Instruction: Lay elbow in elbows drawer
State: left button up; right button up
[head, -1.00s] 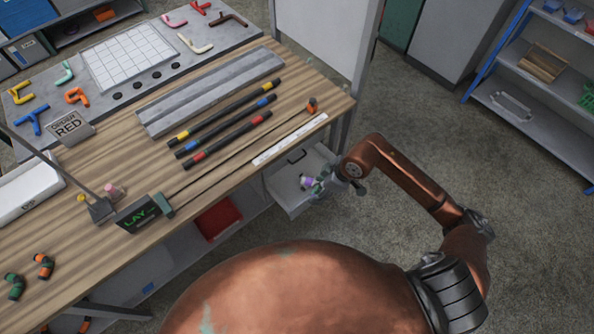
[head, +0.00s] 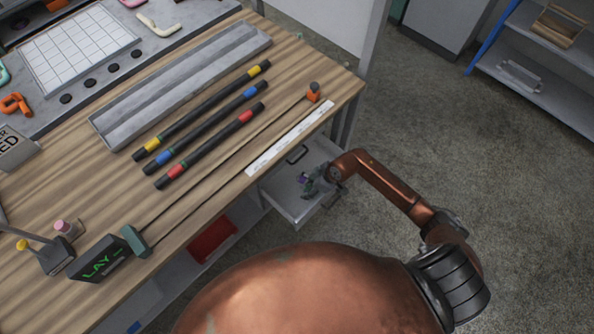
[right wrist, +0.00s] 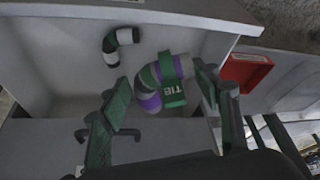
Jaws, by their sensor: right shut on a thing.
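My right gripper (head: 312,188) is over the open grey drawer (head: 278,198) under the bench edge. In the right wrist view the gripper (right wrist: 163,92) is shut on an elbow (right wrist: 150,102), a curved grey piece with purple and green bands and a green "TIE" tag. The elbow is inside the drawer's outline; I cannot tell whether it touches the floor. A second elbow (right wrist: 111,46), dark with pale bands, lies in the drawer (right wrist: 65,60), apart from the held one. My left gripper is not in view.
The wooden bench top (head: 210,200) is above and left of the drawer, with several banded black hoses (head: 212,130) and a white strip (head: 290,138). A red bin (head: 212,240) sits under the bench. Open floor lies right of the arm.

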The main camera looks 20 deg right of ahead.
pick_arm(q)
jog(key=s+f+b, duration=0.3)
pick_arm(e)
jog(key=w+d+f+b, duration=0.1)
jog(key=w+d+f, duration=0.1)
jog(key=d+f, duration=0.1)
jog(key=w+d+f+b, duration=0.2)
jog(key=w+d+f, duration=0.1)
jog(key=d, duration=0.1)
jog(key=w+d+f+b, duration=0.2)
jog(key=d+f, duration=0.1)
jog(key=d, duration=0.1)
jog(key=shift+w+d+f, duration=0.15)
jog(key=shift+f, duration=0.2)
jog(key=shift+w+d+f, duration=0.15)
jog(key=shift+d+f, duration=0.1)
jog(key=shift+f, duration=0.1)
notch_tip(320, 180, down, 3)
jog(key=b, duration=0.2)
jog(key=shift+d+b, duration=0.1)
jog(key=shift+b, duration=0.2)
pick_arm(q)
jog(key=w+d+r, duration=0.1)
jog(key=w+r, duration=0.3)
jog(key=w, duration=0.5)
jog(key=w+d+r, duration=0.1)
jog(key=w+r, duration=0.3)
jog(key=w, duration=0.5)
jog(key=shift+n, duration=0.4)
